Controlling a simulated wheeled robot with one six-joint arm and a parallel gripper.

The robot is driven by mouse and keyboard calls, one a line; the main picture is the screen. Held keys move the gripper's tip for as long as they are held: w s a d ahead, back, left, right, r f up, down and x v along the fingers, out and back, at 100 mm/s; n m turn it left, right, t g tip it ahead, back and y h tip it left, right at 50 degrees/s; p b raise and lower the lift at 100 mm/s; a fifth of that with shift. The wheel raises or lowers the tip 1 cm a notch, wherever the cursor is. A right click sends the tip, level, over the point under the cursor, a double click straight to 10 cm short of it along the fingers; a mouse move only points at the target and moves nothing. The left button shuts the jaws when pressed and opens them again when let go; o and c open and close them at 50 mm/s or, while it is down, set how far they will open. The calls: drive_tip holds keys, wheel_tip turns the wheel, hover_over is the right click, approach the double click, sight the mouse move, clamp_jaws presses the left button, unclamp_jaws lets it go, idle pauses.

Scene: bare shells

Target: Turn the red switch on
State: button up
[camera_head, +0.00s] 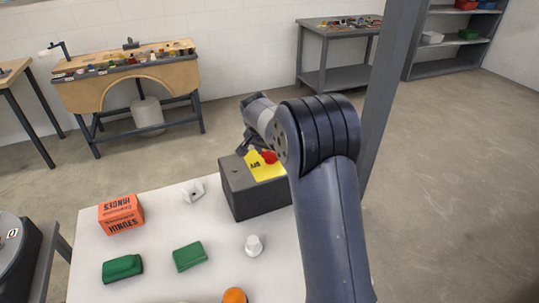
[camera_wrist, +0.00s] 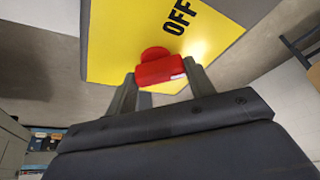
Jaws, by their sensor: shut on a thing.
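The red switch (camera_wrist: 160,68) is a red knob on a yellow plate (camera_wrist: 130,30) marked "OFF" in the wrist view. In the head view the switch (camera_head: 269,157) shows on the yellow plate on top of a dark grey box (camera_head: 237,190), partly hidden by my arm. My gripper (camera_wrist: 160,82) is at the switch, with one finger on each side of its lower part, and is shut on it. In the head view my gripper (camera_head: 250,147) is over the box, mostly hidden by its own wrist.
On the white table (camera_head: 150,230) stand an orange hinges box (camera_head: 121,214), two green blocks (camera_head: 122,268) (camera_head: 189,256), a white piece (camera_head: 193,191), a white knob-like piece (camera_head: 253,245) and an orange round thing (camera_head: 234,296). A grey post (camera_head: 388,90) rises right of the box.

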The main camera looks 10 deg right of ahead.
drive_tip(key=m+g+h, duration=0.1)
drive_tip(key=m, duration=0.3)
drive_tip(key=shift+w+a, duration=0.1)
drive_tip(key=shift+w, duration=0.05)
drive_tip(key=shift+w+m+g+h+p, duration=0.15)
drive_tip(key=shift+m+g, duration=0.35)
drive_tip(key=shift+m, duration=0.75)
drive_tip(key=shift+s+m+g+h+p, duration=0.15)
drive_tip(key=shift+m+g, duration=0.35)
drive_tip(key=shift+m, duration=0.75)
drive_tip(key=shift+w, duration=0.1)
drive_tip(key=o, duration=1)
drive_tip(key=shift+r, duration=0.1)
drive_tip(key=v, duration=1)
drive_tip(key=shift+a+r, duration=0.15)
drive_tip(key=shift+r, duration=0.1)
